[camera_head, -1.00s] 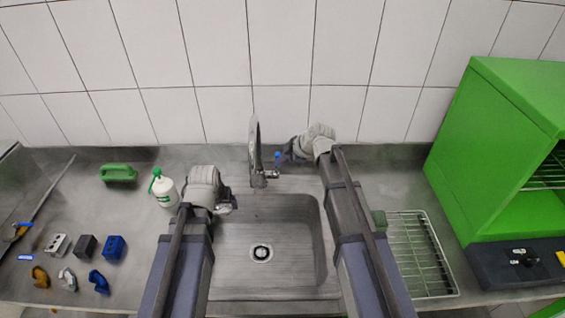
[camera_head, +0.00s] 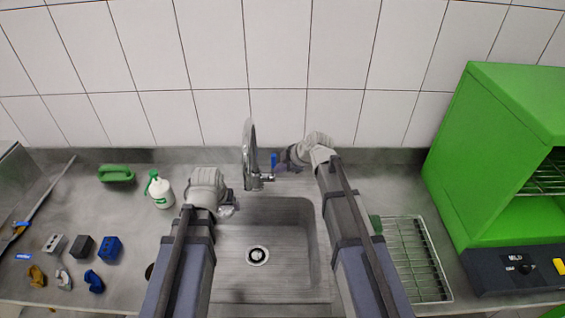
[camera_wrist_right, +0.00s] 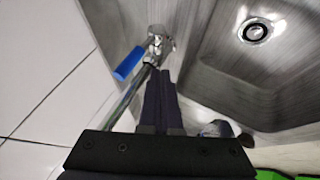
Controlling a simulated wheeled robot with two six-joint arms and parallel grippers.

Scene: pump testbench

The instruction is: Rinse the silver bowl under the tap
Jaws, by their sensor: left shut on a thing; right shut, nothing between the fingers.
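My left gripper (camera_head: 229,205) is at the back left corner of the sink (camera_head: 309,245), left of the tap (camera_head: 250,152). It is shut on a small pale grey thing, mostly hidden by hand and arm; I cannot tell if it is the silver bowl. My right gripper (camera_head: 287,159) is shut and empty, just right of the tap's blue handle (camera_head: 274,160). In the right wrist view its closed fingers (camera_wrist_right: 160,75) point at the tap base (camera_wrist_right: 160,42), with the blue handle (camera_wrist_right: 130,60) beside them. No bowl is clearly visible. I see no clear water stream.
A white bottle (camera_head: 160,191), a green container (camera_head: 117,174) and several small blocks (camera_head: 81,246) stand on the left counter. A wire rack (camera_head: 415,258) lies right of the sink, then a green cabinet (camera_head: 500,130). The sink around its drain (camera_head: 257,256) is clear.

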